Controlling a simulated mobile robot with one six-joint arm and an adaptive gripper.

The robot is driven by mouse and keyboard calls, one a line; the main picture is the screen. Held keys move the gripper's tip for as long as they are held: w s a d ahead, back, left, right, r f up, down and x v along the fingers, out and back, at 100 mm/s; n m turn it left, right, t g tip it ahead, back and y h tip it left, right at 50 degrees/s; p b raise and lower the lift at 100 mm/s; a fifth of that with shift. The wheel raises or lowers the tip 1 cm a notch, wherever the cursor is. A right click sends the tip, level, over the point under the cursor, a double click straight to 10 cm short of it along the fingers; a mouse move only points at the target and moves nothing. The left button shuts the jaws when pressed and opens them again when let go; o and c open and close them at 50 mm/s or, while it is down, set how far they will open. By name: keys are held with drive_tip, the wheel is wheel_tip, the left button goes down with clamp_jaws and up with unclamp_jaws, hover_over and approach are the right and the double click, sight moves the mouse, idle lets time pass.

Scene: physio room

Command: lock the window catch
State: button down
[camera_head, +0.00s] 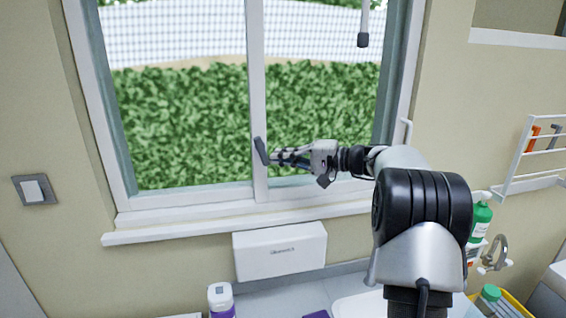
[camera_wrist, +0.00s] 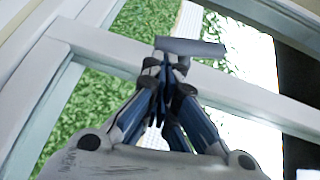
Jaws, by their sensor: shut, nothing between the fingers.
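The window catch (camera_head: 261,151) is a dark grey lever on the white middle bar of the window (camera_head: 256,100). In the head view it stands nearly upright, tilted a little, with its top to the left. My gripper (camera_head: 274,157) comes from the right, with its fingertips right beside the catch. In the wrist view the catch (camera_wrist: 190,47) lies across just beyond the fingertips of my gripper (camera_wrist: 166,62). The fingers are shut with nothing between them. I cannot tell whether the tips touch the catch.
A white sill (camera_head: 230,227) runs below the window, with a white box (camera_head: 280,252) under it. A dark-tipped rod (camera_head: 363,38) hangs at the upper right. A wire rack (camera_head: 535,160) and green bottle (camera_head: 481,221) are right of my arm. A light switch (camera_head: 34,190) is at left.

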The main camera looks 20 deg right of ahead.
drive_tip(key=shift+a+f+y+b, duration=0.15)
drive_tip(key=shift+f+y+b, duration=0.15)
drive_tip(key=shift+f+b, duration=0.15)
drive_tip(key=shift+w+a+b, duration=0.1)
drive_tip(key=shift+b, duration=0.3)
idle(0.3)
